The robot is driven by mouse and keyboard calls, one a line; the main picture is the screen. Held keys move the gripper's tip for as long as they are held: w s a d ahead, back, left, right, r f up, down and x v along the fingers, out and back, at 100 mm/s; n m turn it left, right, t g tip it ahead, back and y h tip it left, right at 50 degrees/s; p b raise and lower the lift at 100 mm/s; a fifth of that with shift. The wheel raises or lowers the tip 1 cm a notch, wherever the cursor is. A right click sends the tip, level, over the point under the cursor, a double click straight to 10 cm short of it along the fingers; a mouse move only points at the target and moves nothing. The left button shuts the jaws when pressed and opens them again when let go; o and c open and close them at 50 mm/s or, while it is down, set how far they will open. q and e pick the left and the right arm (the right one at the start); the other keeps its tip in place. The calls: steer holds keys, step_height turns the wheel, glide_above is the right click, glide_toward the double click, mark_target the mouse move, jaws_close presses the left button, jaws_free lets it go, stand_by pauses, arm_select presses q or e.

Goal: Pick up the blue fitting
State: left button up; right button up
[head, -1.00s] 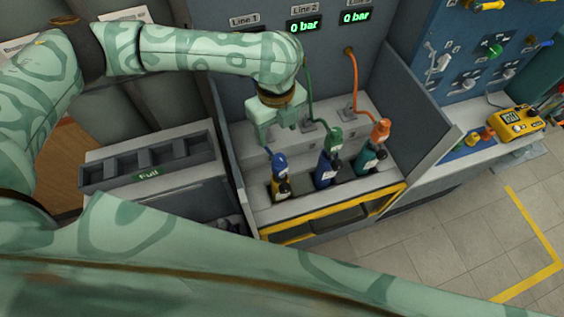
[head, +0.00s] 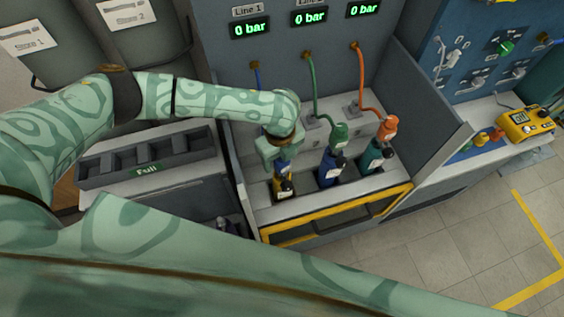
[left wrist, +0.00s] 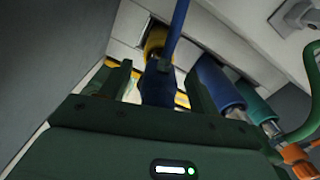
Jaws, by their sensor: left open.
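The blue fitting (head: 283,168) sits on the yellow bottle (head: 284,188), at the left of a row in the bench; my gripper partly hides it in the head view. In the left wrist view the blue fitting (left wrist: 157,86) stands between my two fingers, with the blue hose (left wrist: 178,25) running from it. My left gripper (head: 279,158) is open and lowered around the fitting, with a visible gap on the right finger's side. It also shows in the left wrist view (left wrist: 160,88). My right gripper is not in view.
A green fitting (head: 338,133) and an orange fitting (head: 388,127) with hoses stand on bottles to the right. The bench's side panel (head: 433,135) rises at the right. A grey rack labelled Full (head: 147,170) is at the left. Three displays read 0 bar.

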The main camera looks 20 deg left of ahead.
arm_select(q)
steer(key=c, duration=1.2)
steer(key=shift+c, duration=0.2)
steer(key=shift+r, duration=0.5)
step_height(320, 180, up, 3)
steer(key=shift+d+f+p, duration=0.1)
steer(key=shift+d+p, duration=0.05)
steer(key=shift+p, duration=0.3)
steer(key=s+d+r+p, duration=0.2)
steer(key=s+d+r, duration=0.6)
steer(key=d+r, duration=0.1)
steer(key=shift+s+d, duration=0.4)
steer(key=shift+d, duration=0.4)
steer(key=shift+r, duration=0.1)
